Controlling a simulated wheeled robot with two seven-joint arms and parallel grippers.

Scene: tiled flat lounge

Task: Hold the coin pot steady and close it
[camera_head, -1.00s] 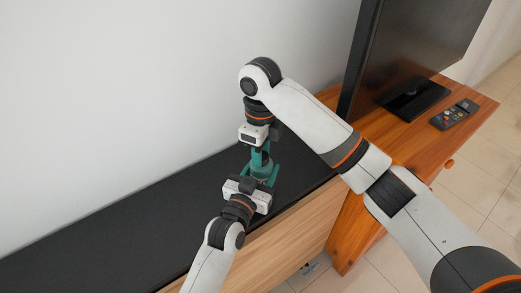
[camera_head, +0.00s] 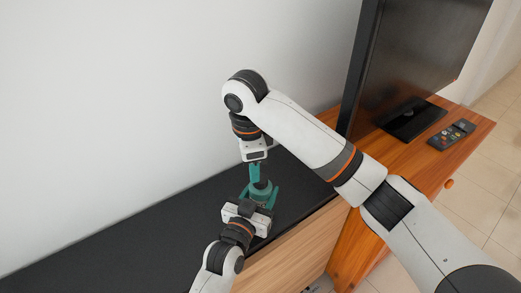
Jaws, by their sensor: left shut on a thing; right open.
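The coin pot (camera_head: 261,189) is a small teal-green thing on the black cabinet top, partly hidden by my grippers. My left gripper (camera_head: 258,200) comes in from the front, low down, and is shut on the pot's body. My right gripper (camera_head: 259,181) points down from above, open, with its fingers close over the top of the pot. Whether they touch the pot, and how its lid sits, I cannot tell.
The black cabinet top (camera_head: 120,235) is clear to the left, with a white wall behind. At the right a wooden stand (camera_head: 400,165) carries a large dark television (camera_head: 420,60) and a remote (camera_head: 452,135). My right arm crosses in front of it.

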